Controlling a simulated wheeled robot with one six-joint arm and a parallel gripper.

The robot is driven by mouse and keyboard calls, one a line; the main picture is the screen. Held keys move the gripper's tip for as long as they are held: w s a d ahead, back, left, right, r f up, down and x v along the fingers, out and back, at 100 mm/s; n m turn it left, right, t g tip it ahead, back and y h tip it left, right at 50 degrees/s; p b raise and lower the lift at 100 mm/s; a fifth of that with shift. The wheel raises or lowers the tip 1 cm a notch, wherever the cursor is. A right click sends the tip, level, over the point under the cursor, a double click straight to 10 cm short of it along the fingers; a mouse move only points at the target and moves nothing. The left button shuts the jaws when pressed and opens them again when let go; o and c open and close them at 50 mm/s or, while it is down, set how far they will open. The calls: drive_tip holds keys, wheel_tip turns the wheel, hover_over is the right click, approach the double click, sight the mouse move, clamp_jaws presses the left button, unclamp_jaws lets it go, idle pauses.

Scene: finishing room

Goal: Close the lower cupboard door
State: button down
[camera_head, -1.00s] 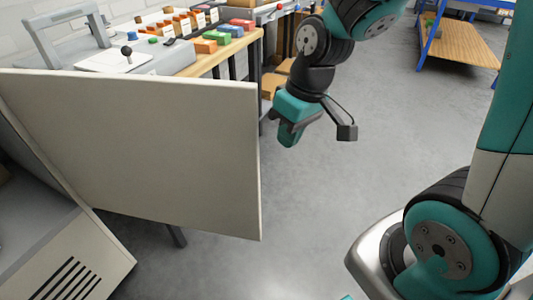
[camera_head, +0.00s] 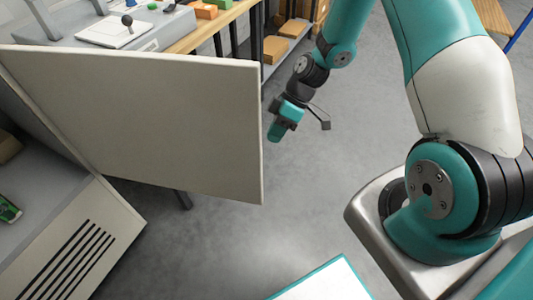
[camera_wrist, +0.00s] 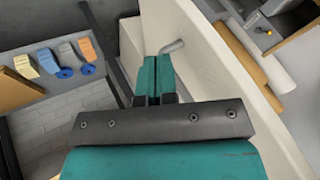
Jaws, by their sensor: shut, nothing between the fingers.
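The cupboard door (camera_head: 150,115) is a pale off-white panel standing wide open in the head view, its right edge toward my arm. The cupboard (camera_head: 75,245) is at the lower left, with a slatted vent and an open interior. My gripper (camera_head: 272,138) hangs just right of the door's free edge, apart from it in the head view. In the wrist view my gripper (camera_wrist: 155,62) has its teal fingers together with nothing between them. A pale panel (camera_wrist: 225,70) with a grey cylindrical handle (camera_wrist: 172,46) stands close beside the fingertips; I cannot tell whether they touch.
A shelf with boxes (camera_head: 275,48) stands beyond my gripper. Grey floor (camera_head: 225,240) is clear below the door. A teal-edged white panel (camera_head: 325,282) shows at the bottom.

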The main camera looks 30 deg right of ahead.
drive_tip(key=s+a+f, duration=0.2)
drive_tip(key=s+a, duration=0.1)
drive_tip(key=a, duration=0.1)
drive_tip(key=shift+s+a+f+p, duration=0.2)
drive_tip(key=shift+s+f+p, duration=0.1)
drive_tip(key=shift+p, duration=0.15)
